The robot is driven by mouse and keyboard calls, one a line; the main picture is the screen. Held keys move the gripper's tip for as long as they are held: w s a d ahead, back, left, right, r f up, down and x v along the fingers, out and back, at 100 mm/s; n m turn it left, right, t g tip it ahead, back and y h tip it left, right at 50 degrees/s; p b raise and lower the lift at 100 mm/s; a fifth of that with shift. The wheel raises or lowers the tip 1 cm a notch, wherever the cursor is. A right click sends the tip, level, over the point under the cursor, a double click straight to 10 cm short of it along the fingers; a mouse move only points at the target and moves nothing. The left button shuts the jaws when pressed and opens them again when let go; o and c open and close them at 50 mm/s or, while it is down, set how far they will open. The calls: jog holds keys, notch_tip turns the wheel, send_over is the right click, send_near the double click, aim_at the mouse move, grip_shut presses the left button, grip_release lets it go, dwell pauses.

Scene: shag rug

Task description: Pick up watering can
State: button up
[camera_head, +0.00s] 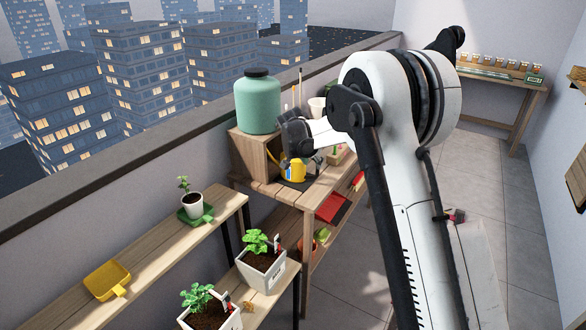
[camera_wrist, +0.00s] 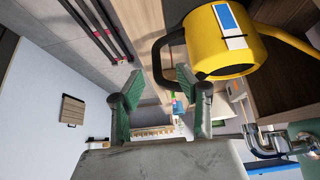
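The yellow watering can (camera_head: 294,170) stands on the wooden workbench (camera_head: 262,187) in the head view. In the wrist view the can (camera_wrist: 218,42) is at upper right, with a white and blue label, a black handle (camera_wrist: 163,58) and a yellow spout. My gripper (camera_wrist: 163,78) is open, its two green-padded fingers apart with nothing clasped between them. The handle lies close to the right finger; whether they touch I cannot tell. In the head view my wrist is just above and beside the can and partly hides it.
A green jug (camera_head: 257,103) stands on a wooden box (camera_head: 250,155) behind the can. A white cup (camera_head: 317,107) is close to my wrist. Potted plants (camera_head: 192,200) and a yellow scoop (camera_head: 107,280) sit at lower left. The floor at right is mostly clear.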

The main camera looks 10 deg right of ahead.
aim_at(317, 173)
jog(key=shift+d+x, duration=0.2)
jog(key=shift+x, duration=1.5)
jog(key=shift+d+x, duration=0.2)
jog(key=shift+x, duration=1.5)
jog(key=shift+r, duration=0.15)
grip_shut()
